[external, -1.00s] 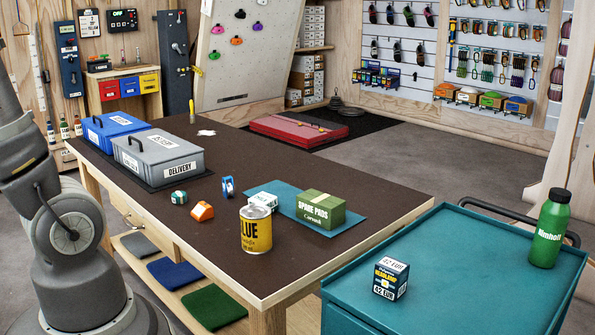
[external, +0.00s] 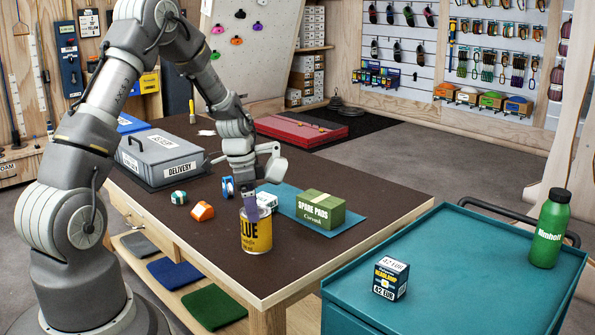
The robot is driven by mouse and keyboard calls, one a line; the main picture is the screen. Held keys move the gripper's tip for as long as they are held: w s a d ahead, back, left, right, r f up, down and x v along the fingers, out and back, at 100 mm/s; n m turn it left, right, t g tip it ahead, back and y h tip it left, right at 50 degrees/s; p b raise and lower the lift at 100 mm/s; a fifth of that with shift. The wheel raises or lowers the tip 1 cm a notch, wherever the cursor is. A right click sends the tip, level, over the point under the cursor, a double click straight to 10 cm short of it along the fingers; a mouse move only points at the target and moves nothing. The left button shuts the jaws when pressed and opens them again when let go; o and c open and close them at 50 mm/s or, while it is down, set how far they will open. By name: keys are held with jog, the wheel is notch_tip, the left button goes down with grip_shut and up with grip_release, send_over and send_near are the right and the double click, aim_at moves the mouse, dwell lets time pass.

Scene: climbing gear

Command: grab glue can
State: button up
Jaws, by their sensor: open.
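The glue can (external: 256,236) is a yellow can with dark lettering, standing upright near the front edge of the dark workbench. My gripper (external: 252,212) points down at the top of the can, with its purplish end overlapping the can's rim in the picture. The view does not show clearly whether the fingers touch the can or sit around its rim. The jaws are open.
A grey delivery box (external: 158,158) stands farther left. A teal cart (external: 450,270) is at right.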

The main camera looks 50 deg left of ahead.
aim_at(256, 229)
jog(key=f+b, duration=0.1)
jog(key=f, duration=0.2)
jog(key=w+f+b, duration=0.1)
jog(key=f, duration=0.2)
jog(key=shift+w+d+f+b, duration=0.1)
jog(key=shift+w+d+b, duration=0.1)
jog(key=shift+b, duration=0.2)
jog(key=shift+c, duration=0.2)
